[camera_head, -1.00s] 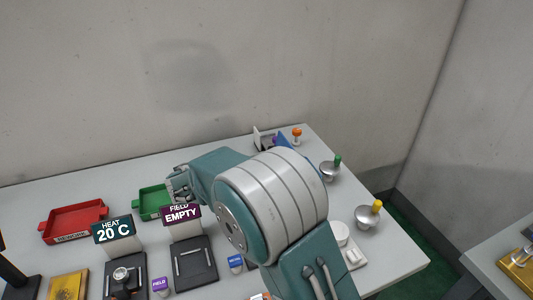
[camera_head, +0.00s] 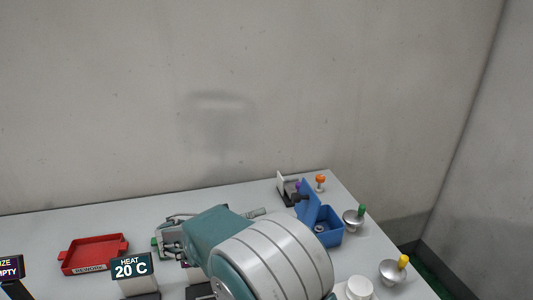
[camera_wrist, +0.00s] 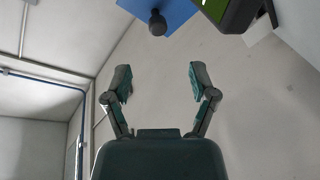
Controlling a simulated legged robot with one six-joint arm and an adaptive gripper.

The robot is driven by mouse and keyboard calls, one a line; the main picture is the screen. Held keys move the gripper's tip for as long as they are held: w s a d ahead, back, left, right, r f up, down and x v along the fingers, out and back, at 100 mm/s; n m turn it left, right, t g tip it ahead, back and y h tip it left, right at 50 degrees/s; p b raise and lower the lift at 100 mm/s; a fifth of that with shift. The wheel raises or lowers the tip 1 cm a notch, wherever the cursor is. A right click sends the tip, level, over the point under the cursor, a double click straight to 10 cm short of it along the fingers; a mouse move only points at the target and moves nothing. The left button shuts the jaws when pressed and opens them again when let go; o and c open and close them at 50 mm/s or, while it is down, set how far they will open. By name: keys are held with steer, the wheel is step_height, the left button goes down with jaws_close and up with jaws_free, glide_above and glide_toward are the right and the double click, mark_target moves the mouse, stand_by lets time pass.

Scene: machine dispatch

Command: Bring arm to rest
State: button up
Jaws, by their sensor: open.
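My gripper (camera_wrist: 158,85) is open and empty in the wrist view, its two fingers spread apart against the bare wall and ceiling. In the head view my arm reaches up over the table's near middle, and my gripper (camera_head: 172,236) shows at its left end.
A wall rises behind.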

steer(key=s+d+r+g+y, duration=0.25)
steer(key=s+d, duration=0.25)
steer(key=d, duration=0.4)
steer(key=s+d+r+g+y, duration=0.15)
steer(key=s+d+g, duration=0.25)
steer(key=d, duration=0.4)
steer(key=s+d+n+t+y, duration=0.2)
steer(key=s+d+y, duration=0.2)
steer(key=s+y, duration=0.6)
steer(key=s, duration=0.7)
steer(key=shift+f+n+t, duration=0.35)
steer(key=shift+n, duration=0.05)
